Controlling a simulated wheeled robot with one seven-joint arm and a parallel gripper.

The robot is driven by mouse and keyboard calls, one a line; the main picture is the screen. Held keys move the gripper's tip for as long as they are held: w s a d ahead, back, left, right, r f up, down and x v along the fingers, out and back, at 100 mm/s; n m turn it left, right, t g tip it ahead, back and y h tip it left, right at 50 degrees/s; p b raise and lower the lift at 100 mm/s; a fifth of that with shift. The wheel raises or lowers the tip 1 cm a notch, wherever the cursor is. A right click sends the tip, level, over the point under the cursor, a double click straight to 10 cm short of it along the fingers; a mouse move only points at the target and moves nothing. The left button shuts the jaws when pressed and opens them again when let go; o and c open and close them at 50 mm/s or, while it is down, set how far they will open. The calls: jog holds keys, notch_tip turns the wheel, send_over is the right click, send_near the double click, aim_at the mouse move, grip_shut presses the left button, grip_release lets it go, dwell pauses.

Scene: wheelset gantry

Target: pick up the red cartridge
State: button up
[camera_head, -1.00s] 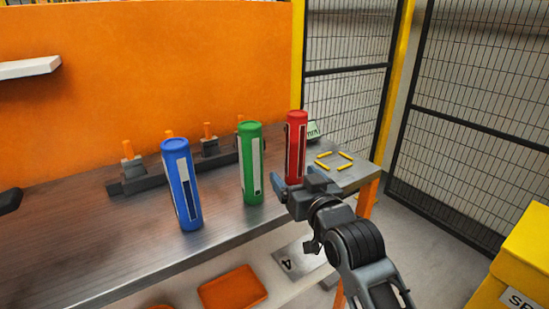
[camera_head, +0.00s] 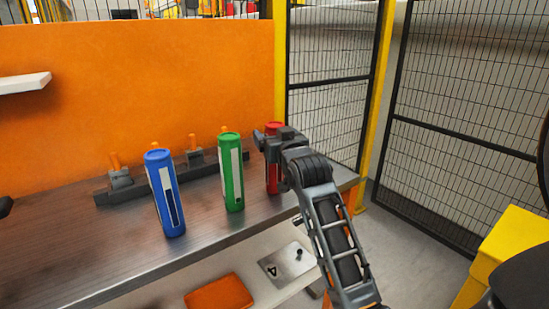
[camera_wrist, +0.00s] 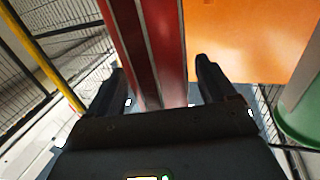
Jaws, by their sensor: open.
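The red cartridge (camera_head: 272,174) stands upright on the metal bench at the right end of a row, partly hidden behind my gripper and arm in the head view. My gripper (camera_head: 268,137) is at the upper part of the red cartridge. In the wrist view the red cartridge (camera_wrist: 148,50) runs between the two open fingers of my gripper (camera_wrist: 165,85), with a gap showing beside the right finger. Whether either finger touches it, I cannot tell.
A green cartridge (camera_head: 232,172) stands just left of the red one, and a blue cartridge (camera_head: 165,193) farther left. A dark rack (camera_head: 120,190) with orange-topped pegs lies behind them. An orange panel (camera_head: 130,95) and mesh fence (camera_head: 330,90) stand behind. An orange tray (camera_head: 220,293) lies below.

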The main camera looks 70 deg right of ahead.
jog(key=shift+w+d, duration=0.45)
jog(key=shift+c, duration=0.4)
grip_shut()
